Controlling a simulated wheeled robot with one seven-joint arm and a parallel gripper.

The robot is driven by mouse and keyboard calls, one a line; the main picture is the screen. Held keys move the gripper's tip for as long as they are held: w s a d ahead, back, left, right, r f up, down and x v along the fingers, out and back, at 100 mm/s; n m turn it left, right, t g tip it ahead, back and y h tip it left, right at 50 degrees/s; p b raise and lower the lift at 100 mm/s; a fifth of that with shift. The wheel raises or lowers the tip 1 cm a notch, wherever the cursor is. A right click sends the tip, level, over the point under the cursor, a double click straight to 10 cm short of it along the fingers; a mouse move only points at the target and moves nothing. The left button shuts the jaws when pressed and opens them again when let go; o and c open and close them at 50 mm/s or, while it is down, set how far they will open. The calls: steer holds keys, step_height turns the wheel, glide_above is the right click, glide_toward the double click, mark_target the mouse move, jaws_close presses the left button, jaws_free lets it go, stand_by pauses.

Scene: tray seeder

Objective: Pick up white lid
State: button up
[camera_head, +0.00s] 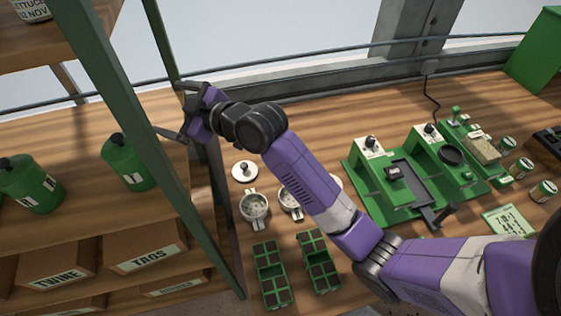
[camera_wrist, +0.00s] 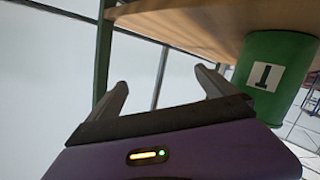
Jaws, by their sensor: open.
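The white lid (camera_head: 244,171) lies on the wooden bench, a round disc with a dark knob on top. It is just behind a white pot with handles (camera_head: 253,207). My gripper (camera_head: 176,110) is open and empty, up and to the left of the lid, near the green shelf posts. Its two fingers also show spread apart in the wrist view (camera_wrist: 163,85). The wrist view does not show the lid. A second white pot (camera_head: 290,201) is partly hidden by my arm.
A green shelf post (camera_head: 149,135) and shelves with green canisters (camera_head: 127,161) stand left of the lid. Green seedling trays (camera_head: 271,277) lie in front. Green machines (camera_head: 385,180) stand at right. The wrist view shows a green canister (camera_wrist: 276,72) close by.

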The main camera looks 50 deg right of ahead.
steer(key=w+d+f+n+g+h, duration=0.1)
steer(key=d+f+n+g, duration=0.25)
steer(key=d, duration=0.35)
steer(key=s+d+f+n+g, duration=0.3)
steer(key=s+g, duration=0.1)
steer(key=s, duration=0.1)
steer(key=s+d+f+n+g+h, duration=0.1)
steer(key=s+d+f+n+g, duration=0.2)
steer(key=s, duration=0.3)
steer(key=s+d+f+n+g+h, duration=0.1)
steer(key=s+d+f+n+g, duration=0.2)
steer(key=s+d+f+g, duration=0.1)
steer(key=shift+s+d+f+n+g, duration=0.3)
steer(key=shift+s+f+g, duration=0.15)
steer(key=shift+s, duration=0.2)
steer(key=shift+s+f, duration=0.15)
steer(key=shift+f, duration=0.1)
steer(key=shift+s+d+f+p, duration=0.2)
steer(key=shift+f+p, duration=0.4)
steer(key=shift+f, duration=1.25)
steer(key=shift+s+d+f+p, duration=0.15)
steer(key=shift+f+p, duration=0.45)
steer(key=shift+f, duration=1.2)
steer(key=shift+w, duration=0.15)
steer(key=shift+c, duration=0.4)
steer(key=c, duration=1.4)
steer(key=shift+o, duration=0.2)
